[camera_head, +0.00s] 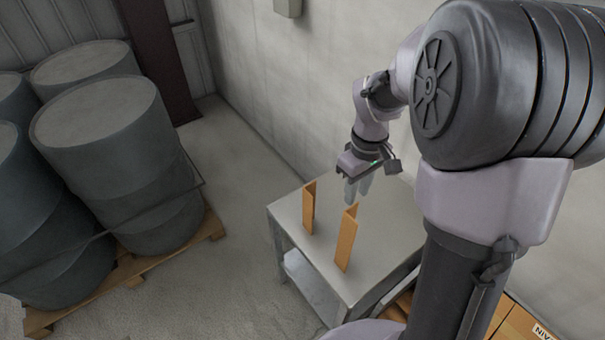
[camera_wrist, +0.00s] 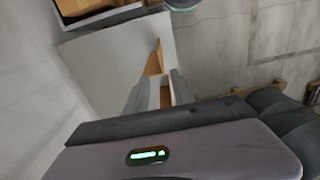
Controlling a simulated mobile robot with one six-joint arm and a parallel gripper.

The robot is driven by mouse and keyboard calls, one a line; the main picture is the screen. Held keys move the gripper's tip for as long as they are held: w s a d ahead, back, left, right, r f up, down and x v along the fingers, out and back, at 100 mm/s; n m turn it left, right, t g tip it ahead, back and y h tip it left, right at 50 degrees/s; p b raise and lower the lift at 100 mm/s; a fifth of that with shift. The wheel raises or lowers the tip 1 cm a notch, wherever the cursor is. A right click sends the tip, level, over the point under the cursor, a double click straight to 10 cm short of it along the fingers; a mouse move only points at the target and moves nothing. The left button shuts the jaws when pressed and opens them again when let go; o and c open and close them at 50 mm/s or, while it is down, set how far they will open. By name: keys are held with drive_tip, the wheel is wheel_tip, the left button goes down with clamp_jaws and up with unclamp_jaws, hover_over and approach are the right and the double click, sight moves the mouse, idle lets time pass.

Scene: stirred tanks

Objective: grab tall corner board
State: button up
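Two orange-brown corner boards, each an upright L-shaped strip, stand on a small grey table (camera_head: 285,214). One board (camera_head: 309,208) is at the left rear in the head view. The other board (camera_head: 346,242) is nearer the camera and looks longer there, but I cannot tell for sure which is taller. My gripper (camera_head: 357,190) hangs above the table behind the nearer board. In the wrist view its fingers (camera_wrist: 161,92) are apart. An orange board (camera_wrist: 154,62) shows just beyond them, and an orange patch (camera_wrist: 166,96) shows in the gap. I see no firm contact.
Large grey drums (camera_head: 115,160) stand on a wooden pallet (camera_head: 135,270) at the left, strapped together. A pale wall (camera_head: 270,90) rises behind the table. Cardboard boxes (camera_head: 510,322) sit at the lower right. Bare floor lies between pallet and table.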

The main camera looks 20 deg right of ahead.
sight(351, 218)
wheel_tip(351, 218, down, 12)
drive_tip(key=b, duration=0.4)
drive_tip(key=shift+s+f, duration=0.1)
drive_tip(key=shift+s, duration=0.05)
wheel_tip(351, 218, down, 5)
drive_tip(key=shift+f+b, duration=0.2)
drive_tip(key=shift+b, duration=0.6)
clamp_jaws()
